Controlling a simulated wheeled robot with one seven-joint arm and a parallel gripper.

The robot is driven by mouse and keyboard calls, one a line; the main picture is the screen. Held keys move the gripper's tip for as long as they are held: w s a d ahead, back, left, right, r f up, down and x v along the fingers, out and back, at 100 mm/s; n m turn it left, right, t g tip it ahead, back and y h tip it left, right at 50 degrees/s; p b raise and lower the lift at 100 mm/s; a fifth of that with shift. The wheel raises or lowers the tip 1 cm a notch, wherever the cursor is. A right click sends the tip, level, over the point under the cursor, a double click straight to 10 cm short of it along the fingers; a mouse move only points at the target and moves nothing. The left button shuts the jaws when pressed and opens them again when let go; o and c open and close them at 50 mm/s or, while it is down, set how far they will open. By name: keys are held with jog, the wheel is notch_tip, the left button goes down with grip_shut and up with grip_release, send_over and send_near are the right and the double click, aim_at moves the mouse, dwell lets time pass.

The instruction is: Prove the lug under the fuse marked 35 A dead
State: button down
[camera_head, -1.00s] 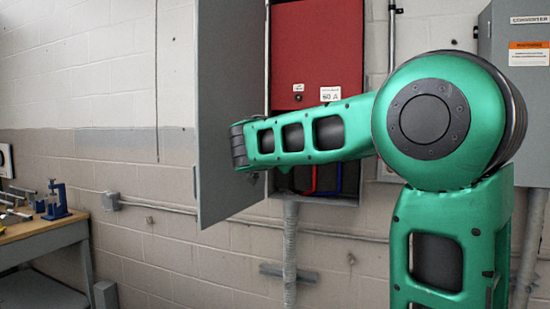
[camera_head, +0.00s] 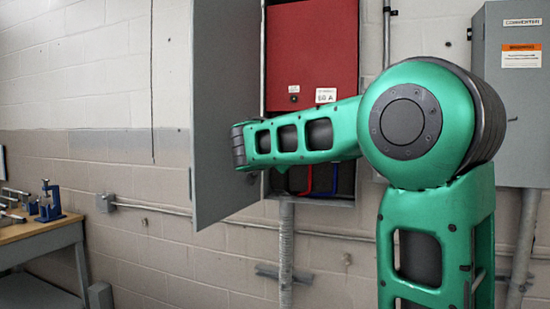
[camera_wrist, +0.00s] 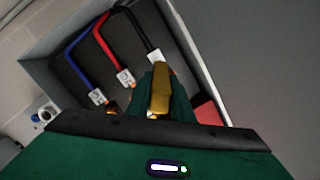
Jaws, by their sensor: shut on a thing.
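My gripper (camera_wrist: 148,101) is at the lower middle of the wrist view, shut on a yellow-brown tool (camera_wrist: 160,88) that points up toward the cable ends. In the wrist view, a blue cable (camera_wrist: 76,47), a red cable (camera_wrist: 101,36) and a black cable (camera_wrist: 133,27) run down to pale metal lugs: the blue one's lug (camera_wrist: 97,96), the red one's lug (camera_wrist: 125,78) and the black one's lug (camera_wrist: 155,57). The tool tip appears near the black cable's lug; I cannot tell whether they touch. No 35 A marking is readable. In the head view my gripper is hidden.
An open grey cabinet door (camera_head: 222,110) stands left of the cabinet with a red panel (camera_head: 312,50). A white label (camera_head: 326,95) on it is too small to read surely. A grey converter box (camera_head: 507,110) hangs right. A workbench (camera_head: 40,231) stands left.

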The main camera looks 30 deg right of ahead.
jog(key=shift+w+d, duration=0.2)
jog(key=shift+d, duration=0.2)
dwell(1.3)
jog(key=a+v, duration=0.1)
jog(key=v, duration=0.6)
jog(key=shift+w+f, duration=0.35)
jog(key=shift+w, duration=0.1)
jog(key=shift+d, duration=0.1)
jog(key=shift+f, duration=0.1)
